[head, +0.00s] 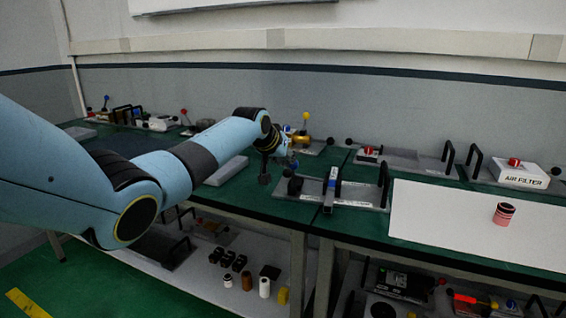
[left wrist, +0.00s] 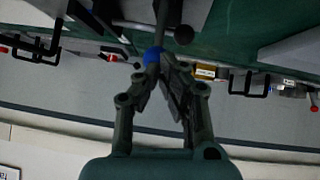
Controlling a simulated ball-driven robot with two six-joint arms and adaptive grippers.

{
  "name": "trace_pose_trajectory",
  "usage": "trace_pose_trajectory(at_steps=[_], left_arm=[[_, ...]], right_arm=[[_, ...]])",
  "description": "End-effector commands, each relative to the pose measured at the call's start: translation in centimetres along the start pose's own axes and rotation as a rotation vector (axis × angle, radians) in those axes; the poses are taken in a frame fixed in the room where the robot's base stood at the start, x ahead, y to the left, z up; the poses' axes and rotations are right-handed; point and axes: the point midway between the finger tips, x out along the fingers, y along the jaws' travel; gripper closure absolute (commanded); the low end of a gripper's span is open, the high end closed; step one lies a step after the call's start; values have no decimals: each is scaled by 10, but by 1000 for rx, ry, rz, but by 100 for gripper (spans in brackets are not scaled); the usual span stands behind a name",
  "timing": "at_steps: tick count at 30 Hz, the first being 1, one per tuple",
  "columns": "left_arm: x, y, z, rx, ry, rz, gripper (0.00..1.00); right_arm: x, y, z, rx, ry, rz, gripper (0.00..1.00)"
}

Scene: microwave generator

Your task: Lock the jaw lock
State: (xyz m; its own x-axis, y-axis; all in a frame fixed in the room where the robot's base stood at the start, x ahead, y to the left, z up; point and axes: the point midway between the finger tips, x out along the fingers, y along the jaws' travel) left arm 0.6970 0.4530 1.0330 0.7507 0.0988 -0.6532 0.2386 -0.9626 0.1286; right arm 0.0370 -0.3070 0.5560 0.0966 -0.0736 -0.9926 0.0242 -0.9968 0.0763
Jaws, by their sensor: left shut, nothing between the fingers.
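My left gripper (head: 287,158) reaches in from the left over the green bench. It is shut and empty, close above the left end of a clamp-like fixture. In the left wrist view its fingers (left wrist: 158,62) come together by a small blue part (left wrist: 152,54); I cannot tell whether they touch it. The fixture has a grey base plate (head: 358,200), a dark block at its left, an upright grey bar (head: 331,184) in the middle and a black handle (head: 384,182) at the right. Which part is the jaw lock is not clear. My right gripper is not in view.
Other fixtures stand behind, one with a yellow knob (head: 306,116). A white mat (head: 450,220) with a red-and-black cylinder (head: 503,213) lies to the right. A box marked AIR FILTER (head: 522,176) is at the far right. A lower shelf holds small parts.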

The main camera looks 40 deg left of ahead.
Motion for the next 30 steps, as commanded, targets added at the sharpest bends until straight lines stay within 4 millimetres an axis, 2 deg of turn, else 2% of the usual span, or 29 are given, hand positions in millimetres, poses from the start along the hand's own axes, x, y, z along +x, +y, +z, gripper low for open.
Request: trace_pose_trajectory(at_steps=[4,11,23,30], left_arm=[[1,0,-2,-17,-84,0,100],[2,0,0,-14,-78,-1,100],[-9,2,-13,-14,-75,-1,100],[-9,2,-13,-14,-75,-1,100]], right_arm=[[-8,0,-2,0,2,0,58],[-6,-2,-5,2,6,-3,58],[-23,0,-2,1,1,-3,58],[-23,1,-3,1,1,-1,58]])
